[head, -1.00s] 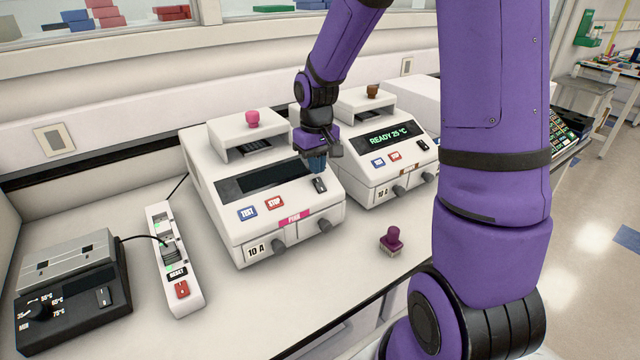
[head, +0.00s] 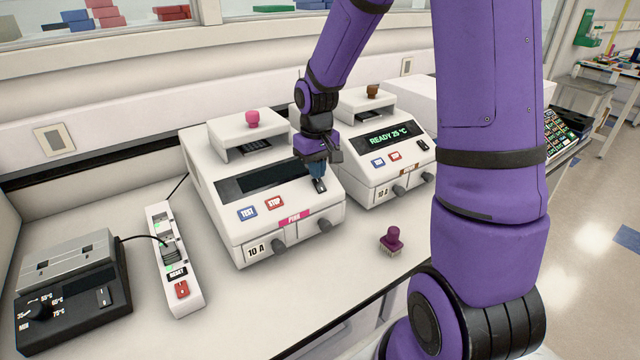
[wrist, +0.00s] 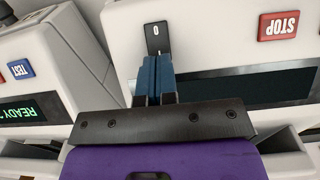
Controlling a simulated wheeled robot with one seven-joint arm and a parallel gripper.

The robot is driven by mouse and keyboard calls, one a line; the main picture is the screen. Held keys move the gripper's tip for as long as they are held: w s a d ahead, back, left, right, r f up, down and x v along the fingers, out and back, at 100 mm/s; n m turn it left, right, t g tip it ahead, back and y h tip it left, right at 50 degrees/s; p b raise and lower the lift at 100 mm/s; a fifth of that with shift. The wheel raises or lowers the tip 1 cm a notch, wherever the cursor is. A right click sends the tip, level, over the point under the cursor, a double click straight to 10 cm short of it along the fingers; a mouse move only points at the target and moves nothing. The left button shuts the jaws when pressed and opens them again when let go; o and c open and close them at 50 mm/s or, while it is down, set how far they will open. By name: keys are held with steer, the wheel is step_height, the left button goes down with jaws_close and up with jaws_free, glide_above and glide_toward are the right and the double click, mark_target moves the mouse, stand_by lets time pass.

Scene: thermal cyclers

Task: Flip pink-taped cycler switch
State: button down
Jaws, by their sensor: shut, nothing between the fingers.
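The pink-taped cycler (head: 225,210) is a white machine with pink tape (head: 294,218) on its front edge, a pink knob on its lid and a blank dark display (head: 262,176). My gripper (head: 317,177) is shut and empty, with blue fingertips (wrist: 155,62) at the switch. The fingertips cover one end of it; whether they touch or press it I cannot tell.
A second cycler (head: 385,155) beside it on the right reads "READY 25 °C". A power strip (head: 172,262) with a red switch and a dark heating block (head: 72,290) stand to the left. A purple stamp-like object (head: 391,240) stands near the bench's front edge.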

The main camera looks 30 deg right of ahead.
steer(key=shift+f, duration=0.4)
stand_by(0.3)
steer(key=shift+r, duration=3.5)
steer(key=shift+r, duration=0.1)
steer(key=s+a+r+t, duration=0.2)
steer(key=s+r, duration=0.5)
steer(key=s, duration=0.5)
steer(key=s+a+r+t, duration=0.3)
steer(key=s+r, duration=0.5)
steer(key=s, duration=0.3)
steer(key=shift+s+a, duration=0.35)
steer(key=shift+a, duration=0.45)
steer(key=shift+r, duration=0.1)
